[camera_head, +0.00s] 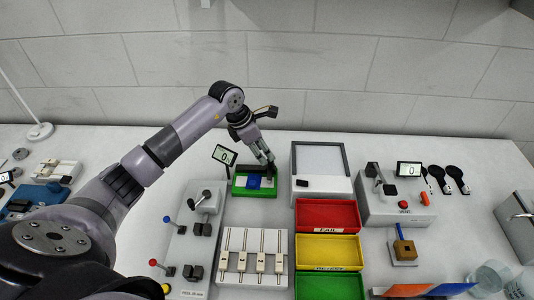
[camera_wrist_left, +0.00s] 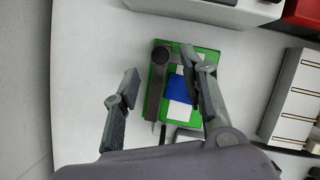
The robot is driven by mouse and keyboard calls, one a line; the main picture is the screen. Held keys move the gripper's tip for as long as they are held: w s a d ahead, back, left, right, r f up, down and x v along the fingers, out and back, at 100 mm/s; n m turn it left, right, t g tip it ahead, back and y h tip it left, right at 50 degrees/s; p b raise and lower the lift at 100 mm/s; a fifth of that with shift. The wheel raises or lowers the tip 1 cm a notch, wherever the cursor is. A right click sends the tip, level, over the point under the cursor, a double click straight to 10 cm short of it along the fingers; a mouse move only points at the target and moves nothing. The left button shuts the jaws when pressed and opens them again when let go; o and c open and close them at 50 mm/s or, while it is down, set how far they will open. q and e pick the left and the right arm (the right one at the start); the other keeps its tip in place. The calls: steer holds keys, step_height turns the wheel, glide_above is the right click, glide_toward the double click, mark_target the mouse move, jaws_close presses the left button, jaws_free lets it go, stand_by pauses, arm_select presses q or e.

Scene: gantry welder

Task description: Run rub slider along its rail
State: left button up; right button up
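A green base (camera_head: 240,192) stands on the table near the middle, with a blue patch (camera_head: 253,182) on a white strip. A dark bar with a round end (camera_wrist_left: 156,85) lies along one side of it in the left wrist view. I cannot tell for sure which part is the rub slider. My left gripper (camera_head: 266,160) is above the base. In the left wrist view its fingers (camera_wrist_left: 160,61) are spread, one left of the dark bar and the other over the green base (camera_wrist_left: 209,57). Nothing shows between them as held. My right gripper is out of view.
A white framed panel (camera_head: 321,146) stands right of the base. Red (camera_head: 340,201), yellow (camera_head: 347,238) and green trays lie in front of it. A lever panel (camera_head: 183,235) and a rack of slots (camera_head: 226,276) are nearer. A small display (camera_head: 224,154) stands close by the gripper.

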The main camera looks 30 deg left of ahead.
mark_target(270, 164)
arm_select(q)
steer(key=shift+p+x, duration=0.3)
steer(key=shift+x, duration=1.8)
steer(key=shift+c, duration=0.3)
jaws_close()
